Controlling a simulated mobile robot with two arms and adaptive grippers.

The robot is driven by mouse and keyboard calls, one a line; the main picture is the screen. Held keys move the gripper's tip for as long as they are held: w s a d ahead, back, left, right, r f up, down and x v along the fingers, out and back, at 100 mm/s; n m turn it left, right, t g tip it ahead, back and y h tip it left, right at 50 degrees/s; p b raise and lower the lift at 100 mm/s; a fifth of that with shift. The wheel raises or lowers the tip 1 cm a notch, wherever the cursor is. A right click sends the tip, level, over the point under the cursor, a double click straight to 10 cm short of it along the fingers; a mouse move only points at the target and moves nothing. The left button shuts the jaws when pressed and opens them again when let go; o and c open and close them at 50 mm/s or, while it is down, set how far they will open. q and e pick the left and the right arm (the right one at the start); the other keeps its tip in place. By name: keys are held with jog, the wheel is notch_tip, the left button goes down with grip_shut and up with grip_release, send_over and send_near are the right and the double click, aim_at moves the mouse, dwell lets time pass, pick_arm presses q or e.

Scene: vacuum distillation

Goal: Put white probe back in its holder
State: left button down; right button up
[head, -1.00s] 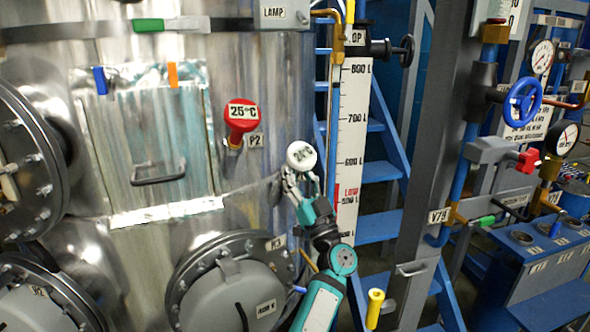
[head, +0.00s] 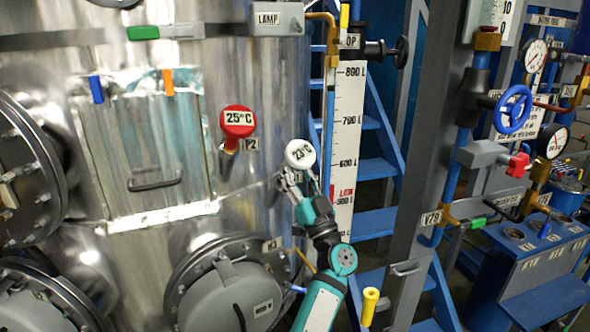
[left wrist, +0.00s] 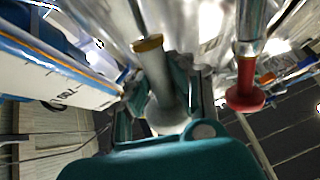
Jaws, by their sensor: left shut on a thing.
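The white probe (head: 299,153) has a round white face reading about 23°C and stands in front of the steel tank wall. My left gripper (head: 291,180) is shut on it just below the face. In the left wrist view the white probe (left wrist: 163,103) lies between the gripper's fingers (left wrist: 160,108), with a brass collar (left wrist: 148,44) at its far end. Its holder on the tank is mostly hidden behind the gripper, and I cannot tell whether the probe is seated. My right gripper is not in view.
The red probe (head: 238,121), reading 25°C, sits in the tank wall at P2, up and left of the white one. A round hatch (head: 229,290) is below. A level scale (head: 345,140) and blue stairs (head: 374,222) are to the right. A yellow handle (head: 370,304) is low beside my arm.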

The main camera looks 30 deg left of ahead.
aim_at(307, 167)
pick_arm(q)
jog(key=shift+s+d+r+p, duration=0.2)
jog(key=shift+d+r+p, duration=0.25)
jog(key=shift+r+p, duration=0.2)
jog(key=shift+s+d+r+p, duration=0.25)
jog(key=shift+d+r+p, duration=0.25)
jog(key=shift+r+p, duration=0.15)
jog(key=shift+s+d+r+p, duration=0.2)
jog(key=shift+d+r+p, duration=0.25)
jog(key=shift+r+p, duration=0.15)
jog(key=shift+d+f, duration=0.1)
